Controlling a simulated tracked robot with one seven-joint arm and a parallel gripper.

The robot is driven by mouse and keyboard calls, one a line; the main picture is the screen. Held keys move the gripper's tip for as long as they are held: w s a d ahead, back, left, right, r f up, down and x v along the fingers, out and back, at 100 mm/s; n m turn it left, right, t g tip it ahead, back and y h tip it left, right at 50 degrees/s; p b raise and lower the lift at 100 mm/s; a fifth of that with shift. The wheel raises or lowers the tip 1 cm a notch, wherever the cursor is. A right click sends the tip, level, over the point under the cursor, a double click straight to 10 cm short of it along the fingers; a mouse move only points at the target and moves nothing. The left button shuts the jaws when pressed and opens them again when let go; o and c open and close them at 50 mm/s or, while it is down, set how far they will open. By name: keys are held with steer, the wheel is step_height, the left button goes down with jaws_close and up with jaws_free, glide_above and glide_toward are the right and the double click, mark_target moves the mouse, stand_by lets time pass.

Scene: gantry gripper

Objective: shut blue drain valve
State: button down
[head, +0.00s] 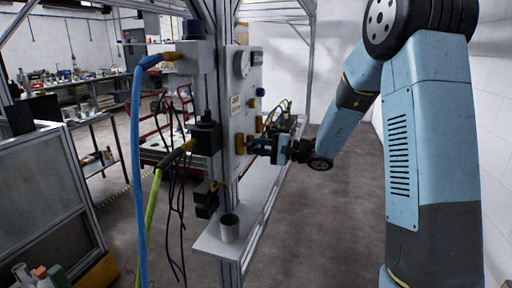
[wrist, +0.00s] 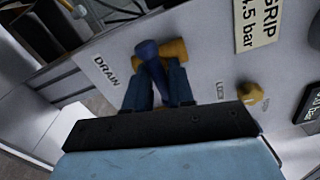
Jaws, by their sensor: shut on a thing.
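The blue drain valve handle (wrist: 149,52) shows in the wrist view, beside the panel's "DRAIN" label (wrist: 106,71). It sits on a brass-yellow valve body (wrist: 174,50) on the pale panel. My gripper (wrist: 158,78) is shut on the blue handle, with one finger on each side of its lower part. The handle's lower end is partly hidden by the fingers and the gripper body. In the head view my gripper (head: 254,146) reaches in from the right to the panel (head: 243,90); the handle is hard to make out there.
A second brass fitting (wrist: 250,94) is right of my gripper, near a pressure sign (wrist: 257,22). Below the panel, a shelf (head: 258,195) bears a grey cup (head: 229,228). Blue (head: 137,150) and green (head: 153,205) hoses hang left of the post. Floor at right is clear.

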steer(key=shift+f, duration=0.15)
steer(key=c, duration=1)
jaws_free()
steer(key=v, duration=1.3)
steer(key=shift+d, duration=0.4)
